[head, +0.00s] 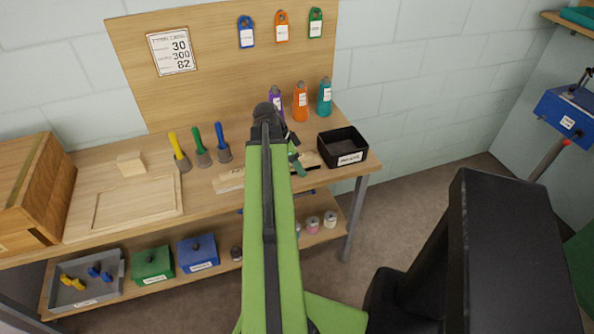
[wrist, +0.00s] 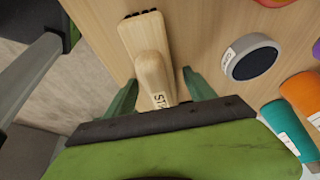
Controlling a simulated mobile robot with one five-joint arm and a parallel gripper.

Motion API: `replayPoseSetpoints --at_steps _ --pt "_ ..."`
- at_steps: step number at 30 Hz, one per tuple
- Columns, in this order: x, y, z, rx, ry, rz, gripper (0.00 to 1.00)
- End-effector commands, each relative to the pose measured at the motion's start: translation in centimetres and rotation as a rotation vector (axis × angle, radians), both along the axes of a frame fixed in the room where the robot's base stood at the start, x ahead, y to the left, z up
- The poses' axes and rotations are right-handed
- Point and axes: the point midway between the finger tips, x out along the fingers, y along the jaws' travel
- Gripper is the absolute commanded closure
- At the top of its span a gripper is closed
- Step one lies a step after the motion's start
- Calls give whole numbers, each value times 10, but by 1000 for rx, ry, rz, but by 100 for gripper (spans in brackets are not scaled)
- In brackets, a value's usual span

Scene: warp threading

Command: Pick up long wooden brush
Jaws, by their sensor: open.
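The long wooden brush (wrist: 152,72) shows in the wrist view, pale wood with printed letters on its handle and a dark-dotted end at the top. My gripper (wrist: 160,80) is open, with one green finger on each side of the brush handle. The handle's near end is hidden behind the dark bar of my gripper. I cannot tell whether the fingers touch the brush. In the head view my gripper (head: 296,166) is over the bench's right part, largely hidden by my green arm. Pale wooden pieces show on both sides of the arm there.
A black bin (head: 342,147) stands close to the right of my gripper on the bench (head: 75,215). Orange (head: 300,102) and teal (head: 325,97) bottles stand behind. A dark round object (wrist: 252,58) lies to the right in the wrist view. Several coloured-handled tools stand left.

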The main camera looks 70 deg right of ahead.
Motion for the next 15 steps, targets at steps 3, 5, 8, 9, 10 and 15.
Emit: replayPoseSetpoints --at_steps 3,5,8,9,10,15 --pt "0 0 2 0 0 0 36" --pt "0 0 2 0 0 0 40" --pt "0 0 2 0 0 0 53" --pt "0 0 2 0 0 0 59" --pt "0 0 2 0 0 0 63" --pt "0 0 2 0 0 0 85"
